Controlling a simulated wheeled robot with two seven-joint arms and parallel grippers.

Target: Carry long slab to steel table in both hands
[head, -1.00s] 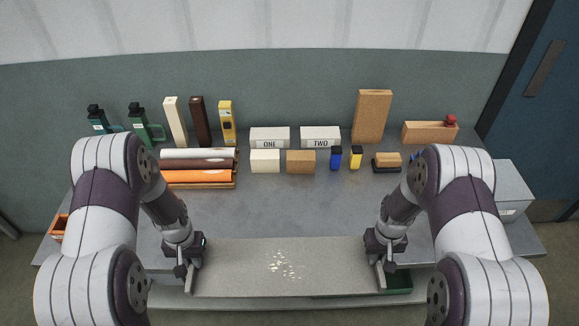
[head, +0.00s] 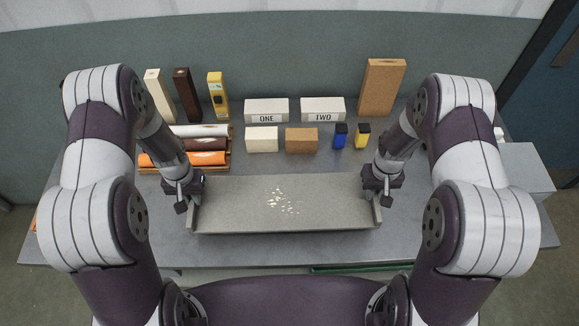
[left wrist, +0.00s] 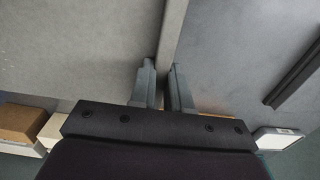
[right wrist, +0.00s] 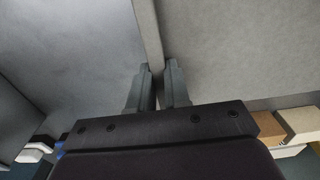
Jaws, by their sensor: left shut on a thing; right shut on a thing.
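The long slab (head: 325,205) is grey with pale flecks near its middle. It lies level across the front middle of the steel table (head: 235,252); I cannot tell whether it touches the top or hangs just above it. My left gripper (head: 192,204) is shut on its left end. The left wrist view shows those fingers (left wrist: 163,85) on both sides of the slab's edge. My right gripper (head: 374,200) is shut on its right end. The right wrist view shows those fingers (right wrist: 160,84) on either side of the edge.
Behind the slab stand a cream block (head: 262,139), a brown block (head: 301,140), and blue (head: 340,137) and yellow (head: 362,137) items. Boxes marked ONE (head: 266,111) and TWO (head: 322,110) are further back. A rack of rolls (head: 190,158) is at left. Bare table lies in front.

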